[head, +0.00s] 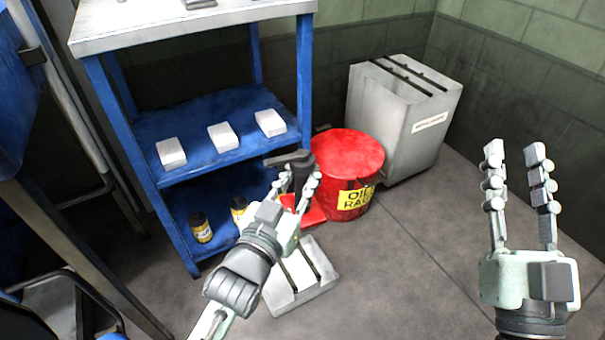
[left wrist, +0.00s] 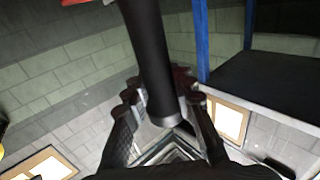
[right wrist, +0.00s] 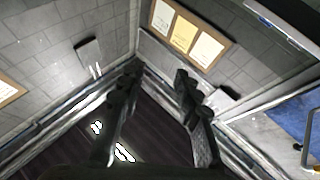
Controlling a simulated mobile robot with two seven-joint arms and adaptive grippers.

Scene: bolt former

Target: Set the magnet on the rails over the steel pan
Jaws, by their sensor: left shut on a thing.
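My left gripper (head: 297,180) is shut on the black shaft of a tool, which I take to be the magnet. The dark top of the magnet (head: 287,159) shows above the fingers. A red part (head: 314,215) shows just below the fingers, and I cannot tell whether it belongs to it. In the left wrist view the black shaft (left wrist: 152,60) stands between the fingers. A pale grey pan-like piece with dark strips (head: 312,283) lies on the floor beneath my left arm, which partly hides it. My right gripper (head: 519,155) is open and empty at the right.
A red oily-rag bin (head: 345,160) stands right beside the left gripper. A tall grey box (head: 418,120) with dark rails on top and a label stands behind it. A blue shelf (head: 205,105) holds pale blocks and yellow bottles. The floor at centre right is clear.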

